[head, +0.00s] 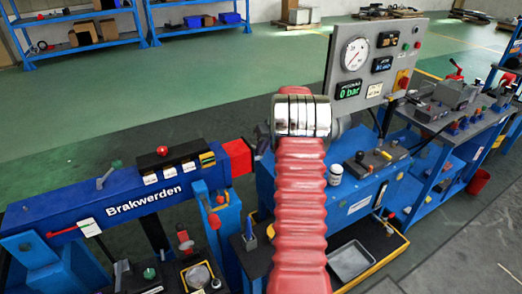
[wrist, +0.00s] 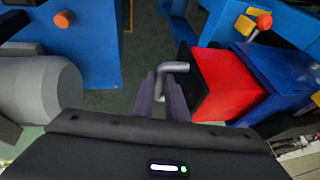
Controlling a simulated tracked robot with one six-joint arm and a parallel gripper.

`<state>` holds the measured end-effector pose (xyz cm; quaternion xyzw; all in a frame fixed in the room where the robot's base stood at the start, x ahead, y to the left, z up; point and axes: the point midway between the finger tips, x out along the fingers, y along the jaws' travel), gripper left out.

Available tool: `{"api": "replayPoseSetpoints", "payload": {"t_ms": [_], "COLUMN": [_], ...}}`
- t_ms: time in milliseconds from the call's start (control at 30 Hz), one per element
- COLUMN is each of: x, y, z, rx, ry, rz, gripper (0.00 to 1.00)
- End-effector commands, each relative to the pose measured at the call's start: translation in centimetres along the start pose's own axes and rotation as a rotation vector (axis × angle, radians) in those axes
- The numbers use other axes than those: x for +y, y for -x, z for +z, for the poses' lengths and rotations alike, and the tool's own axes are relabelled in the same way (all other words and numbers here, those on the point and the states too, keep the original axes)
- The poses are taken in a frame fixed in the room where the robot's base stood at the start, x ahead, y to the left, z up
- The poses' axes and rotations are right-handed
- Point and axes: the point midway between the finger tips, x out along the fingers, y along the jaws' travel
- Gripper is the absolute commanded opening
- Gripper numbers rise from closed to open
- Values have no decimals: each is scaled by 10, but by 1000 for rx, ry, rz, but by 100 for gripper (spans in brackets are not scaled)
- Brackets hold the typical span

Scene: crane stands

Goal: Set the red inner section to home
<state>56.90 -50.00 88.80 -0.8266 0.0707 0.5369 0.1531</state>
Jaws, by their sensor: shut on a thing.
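The red inner section (head: 238,157) sticks out a short way from the right end of the blue boom (head: 110,205) marked "Brakwerden". In the wrist view, the red section (wrist: 225,85) is right of my gripper, with its dark end face towards the jaws and the blue outer section (wrist: 278,80) behind it. My gripper (wrist: 166,85) is shut on a grey bent pin (wrist: 174,67), whose bent end shows above the fingertips. The gripper appears close beside the red section; I cannot tell if they touch. In the head view my arm hides the gripper.
A panel with a pressure gauge (head: 355,54) and a "0 bar" display stands on a blue bench at centre right. A white jar (head: 336,173) is on that bench. A grey cylinder (wrist: 38,88) lies left of my gripper. Open green floor lies behind the stands.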

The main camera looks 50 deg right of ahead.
Motion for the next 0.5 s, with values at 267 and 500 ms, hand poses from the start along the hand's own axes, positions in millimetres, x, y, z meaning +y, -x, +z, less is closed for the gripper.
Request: {"api": "replayPoseSetpoints", "payload": {"t_ms": [267, 500], "x": [-5, -43], "y": [-1, -7], "z": [0, 2], "rx": [-1, -4], "ry": [1, 3], "rz": [-1, -6], "gripper": [0, 0]}}
